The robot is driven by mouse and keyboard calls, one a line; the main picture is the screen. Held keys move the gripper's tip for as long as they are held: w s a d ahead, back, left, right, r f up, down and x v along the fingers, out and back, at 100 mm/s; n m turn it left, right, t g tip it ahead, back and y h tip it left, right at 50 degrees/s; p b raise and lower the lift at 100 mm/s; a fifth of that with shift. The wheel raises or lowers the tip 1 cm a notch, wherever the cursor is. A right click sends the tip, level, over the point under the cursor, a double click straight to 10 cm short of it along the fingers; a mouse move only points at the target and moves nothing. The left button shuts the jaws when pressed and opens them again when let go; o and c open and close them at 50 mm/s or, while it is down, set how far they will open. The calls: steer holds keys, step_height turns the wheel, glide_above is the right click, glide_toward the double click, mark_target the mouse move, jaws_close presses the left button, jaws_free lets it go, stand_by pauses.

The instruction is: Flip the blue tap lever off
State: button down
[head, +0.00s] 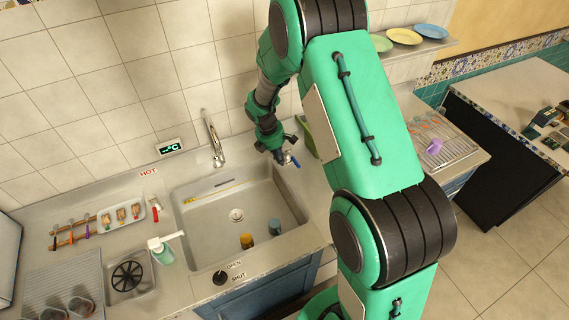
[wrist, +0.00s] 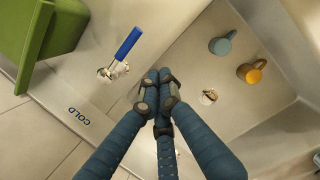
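The blue tap lever (wrist: 128,43) sticks out from a small metal valve (wrist: 113,70) on the counter beside the sink. In the wrist view it points up and to the right. In the head view the lever (head: 290,158) shows just right of my gripper (head: 277,152). In the wrist view my gripper (wrist: 159,76) has its fingers drawn together with nothing seen between them. The fingertips lie to the right of and below the lever, apart from it in the picture. Their height over the counter is hard to tell.
The sink (head: 215,208) holds a blue mug (wrist: 221,44) and an orange mug (wrist: 252,71). A green container (wrist: 40,40) stands close to the lever. The curved spout (head: 212,138) rises behind the sink. A red lever (head: 155,211) sits at the sink's left.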

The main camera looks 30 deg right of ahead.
steer(key=shift+v, duration=3)
steer(key=shift+a, duration=0.1)
steer(key=shift+r, duration=0.1)
steer(key=s+a+r+m+t+y+b, duration=0.1)
steer(key=s+a+r+m+b, duration=0.2)
steer(key=s+r, duration=0.55)
steer(key=s+a+r+m+t+b, duration=0.15)
steer(key=s+r+m, duration=0.4)
steer(key=r, duration=0.65)
steer(key=s+a+r+m+t+b, duration=0.1)
steer(key=s+a+r+m+b, duration=0.1)
steer(key=s, duration=0.9)
steer(key=s+a+r+m+t+y+b, duration=0.1)
steer(key=s+a+m, duration=0.3)
steer(key=s, duration=0.6)
steer(key=shift+s+r+m+t+y+b, duration=0.35)
steer(key=shift+r+m+t, duration=0.35)
steer(key=shift+m, duration=0.45)
